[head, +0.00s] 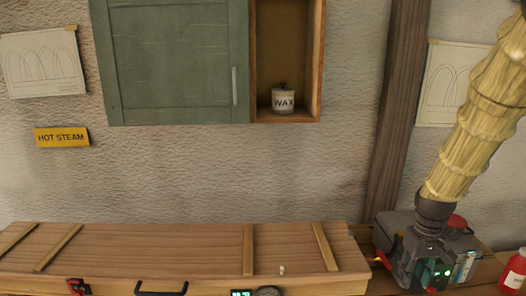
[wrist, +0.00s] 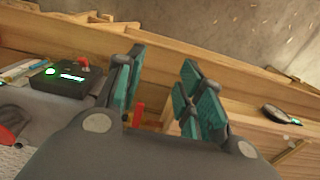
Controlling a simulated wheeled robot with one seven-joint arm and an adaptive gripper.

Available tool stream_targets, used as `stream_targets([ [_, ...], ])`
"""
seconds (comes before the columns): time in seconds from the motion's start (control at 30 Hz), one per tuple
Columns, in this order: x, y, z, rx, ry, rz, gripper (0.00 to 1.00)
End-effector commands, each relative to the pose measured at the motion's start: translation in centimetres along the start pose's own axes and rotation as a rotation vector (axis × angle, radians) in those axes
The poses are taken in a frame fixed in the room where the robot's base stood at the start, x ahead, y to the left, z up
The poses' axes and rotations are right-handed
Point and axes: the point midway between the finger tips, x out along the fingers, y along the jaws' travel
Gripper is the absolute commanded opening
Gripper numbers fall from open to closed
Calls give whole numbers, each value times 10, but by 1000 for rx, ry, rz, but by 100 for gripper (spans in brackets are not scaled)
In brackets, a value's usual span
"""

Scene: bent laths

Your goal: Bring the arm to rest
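My gripper (wrist: 160,82) shows in the wrist view with its two teal-padded fingers spread apart and nothing between them. In the head view my arm comes down from the upper right in a ribbed tan sleeve.
A long wooden box (head: 190,245) with a black handle, red latch and gauge lies left of my gripper. A red bottle (head: 515,268) stands at the far right. A green cabinet (head: 175,60) and an open shelf with a wax pot (head: 283,99) hang above. A timber post (head: 398,110) rises behind.

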Motion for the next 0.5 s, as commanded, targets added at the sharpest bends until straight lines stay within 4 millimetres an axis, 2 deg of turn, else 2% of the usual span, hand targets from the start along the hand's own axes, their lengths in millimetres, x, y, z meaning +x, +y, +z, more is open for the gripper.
stream_targets([
  [0.27, 58, -14, 12, 2, -9, 21, 38],
  [0.37, 88, -22, 19, 1, -12, 30, 38],
  [0.5, 142, -38, 38, 1, -15, 45, 38],
])
